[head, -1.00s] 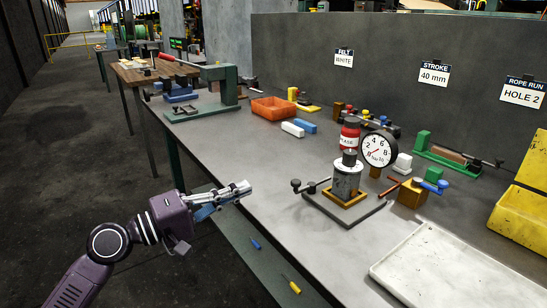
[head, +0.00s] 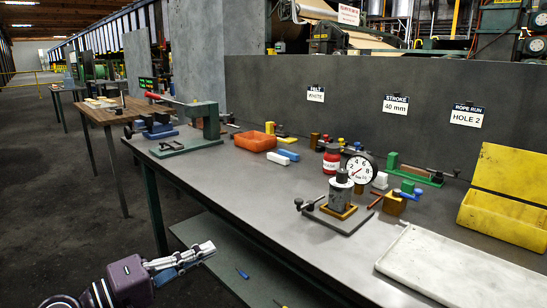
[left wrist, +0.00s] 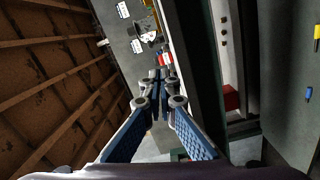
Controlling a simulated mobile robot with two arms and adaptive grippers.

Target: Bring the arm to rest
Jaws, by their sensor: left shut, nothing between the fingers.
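My left gripper (head: 205,250) is at the lower left of the head view, in front of the workbench's near edge and apart from the bench. It is shut and empty. In the left wrist view its fingers (left wrist: 160,85) meet, with the bench's things beyond them. The workbench (head: 260,195) runs from the back left to the front right. My right gripper is in neither view.
On the bench stand a dial gauge (head: 360,169), a red bottle (head: 331,158), a metal cylinder on a plate (head: 341,191), an orange bin (head: 255,141), a white tray (head: 450,268) and a yellow box (head: 500,218). Screwdrivers (head: 242,273) lie on the lower shelf.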

